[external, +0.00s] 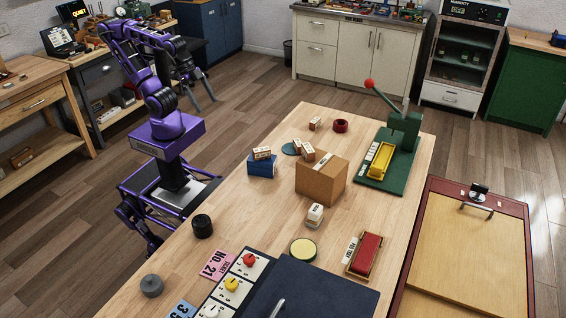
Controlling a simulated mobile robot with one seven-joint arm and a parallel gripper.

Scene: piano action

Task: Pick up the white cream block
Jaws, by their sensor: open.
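A small white cream block (315,212) stands on the wooden table (265,215), just in front of a brown cardboard box (318,182). Its top is pale, and its lower part looks tan or labelled, too small to read. My gripper (206,104) is open and empty. It is raised at the upper left, beyond the table's left edge and well apart from the block. Nothing hides the block from this camera.
Small labelled blocks sit on a blue box (262,168) and beside the cardboard box. A green lever press (400,140) stands at the far right. A red-padded item (367,253), yellow disc (303,249) and dark cylinder (202,226) are nearer. Bare wood lies left of the block.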

